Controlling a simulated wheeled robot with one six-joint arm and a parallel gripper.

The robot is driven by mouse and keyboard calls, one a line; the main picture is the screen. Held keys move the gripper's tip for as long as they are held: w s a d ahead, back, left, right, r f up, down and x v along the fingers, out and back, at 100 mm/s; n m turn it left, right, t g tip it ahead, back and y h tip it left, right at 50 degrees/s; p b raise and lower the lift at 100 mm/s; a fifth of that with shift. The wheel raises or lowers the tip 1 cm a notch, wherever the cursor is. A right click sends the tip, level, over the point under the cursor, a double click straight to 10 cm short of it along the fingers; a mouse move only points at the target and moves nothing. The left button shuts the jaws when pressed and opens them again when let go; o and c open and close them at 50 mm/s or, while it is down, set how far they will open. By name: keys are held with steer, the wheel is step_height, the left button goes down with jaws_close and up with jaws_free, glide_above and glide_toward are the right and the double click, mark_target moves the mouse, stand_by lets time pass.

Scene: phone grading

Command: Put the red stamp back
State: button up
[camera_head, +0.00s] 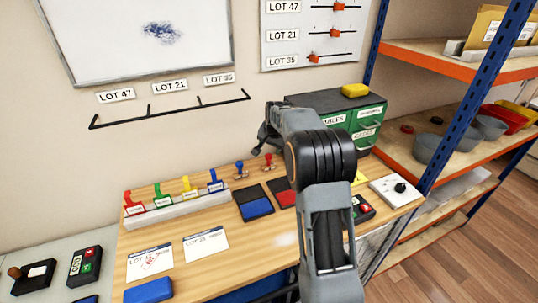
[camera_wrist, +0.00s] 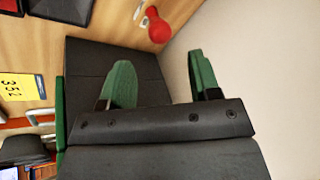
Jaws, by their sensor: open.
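The red stamp (camera_head: 269,161) stands upright on the wooden table near the wall, behind the red ink pad (camera_head: 284,191) and right of the blue stamp (camera_head: 240,170). In the wrist view its round red knob (camera_wrist: 159,27) shows at the top, beyond the fingertips. My gripper (camera_head: 267,142) is just above the red stamp in the head view. In the wrist view its two green fingers (camera_wrist: 162,78) are spread apart with nothing between them. My gripper does not touch the stamp.
A green cabinet with a dark top (camera_head: 306,99) and a yellow object on it stands close to the arm. A white rack (camera_head: 175,212) holds several coloured-handled pieces at left. The blue ink pad (camera_head: 256,208) and white cards (camera_head: 150,262) lie in front. Shelves (camera_head: 430,55) stand at right.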

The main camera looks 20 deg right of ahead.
steer(key=s+a+r+n, duration=0.2)
steer(key=s+a+r, duration=0.2)
steer(key=s, duration=0.4)
steer(key=s+a+r+n, duration=0.2)
steer(key=s+a+r, duration=0.2)
steer(key=s, duration=0.4)
steer(key=s+a+f+n, duration=0.2)
steer(key=s, duration=0.6)
steer(key=s+a+f+n, duration=0.2)
steer(key=s+a+n, duration=0.1)
steer(key=s, duration=0.5)
steer(key=shift+f, duration=0.15)
steer(key=shift+c, duration=0.5)
